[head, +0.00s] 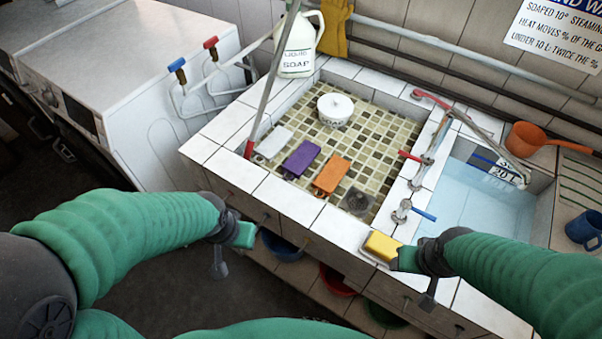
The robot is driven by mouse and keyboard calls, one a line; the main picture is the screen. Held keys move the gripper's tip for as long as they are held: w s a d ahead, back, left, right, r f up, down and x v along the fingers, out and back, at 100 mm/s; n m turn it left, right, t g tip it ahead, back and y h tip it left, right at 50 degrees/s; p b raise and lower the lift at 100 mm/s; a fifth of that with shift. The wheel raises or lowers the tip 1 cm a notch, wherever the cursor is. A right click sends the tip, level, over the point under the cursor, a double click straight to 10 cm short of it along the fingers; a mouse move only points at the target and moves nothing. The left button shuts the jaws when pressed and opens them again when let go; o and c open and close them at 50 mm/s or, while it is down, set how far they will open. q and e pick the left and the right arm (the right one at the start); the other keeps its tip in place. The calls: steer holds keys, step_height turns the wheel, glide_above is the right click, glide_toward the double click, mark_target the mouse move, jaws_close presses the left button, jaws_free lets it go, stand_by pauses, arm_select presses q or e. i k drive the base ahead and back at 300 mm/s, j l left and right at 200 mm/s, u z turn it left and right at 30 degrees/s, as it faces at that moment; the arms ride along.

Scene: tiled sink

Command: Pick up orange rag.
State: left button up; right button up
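The orange rag (331,175) lies flat on the checkered tile floor of the left basin, near its front wall. A purple rag (302,158) and a white rag (274,142) lie in a row to its left. My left gripper (243,235) is in front of the sink's front edge, left of and nearer than the orange rag, apart from it. My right gripper (402,258) is at the front rim, beside a yellow sponge (382,246); I cannot tell whether they touch. The fingers of both grippers are too unclear to tell open from shut.
Taps (425,160) stand on the divider beside the water-filled right basin (470,200). A slanted pole (272,80) rises at the left rim.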

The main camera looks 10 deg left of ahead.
mark_target(326, 182)
steer(key=i+j+u, duration=0.1)
steer(key=j, duration=0.3)
steer(key=i+j, duration=0.25)
steer(key=j, duration=0.15)
steer(key=i+j+u, duration=0.15)
steer(key=j, duration=0.2)
steer(key=i, duration=0.05)
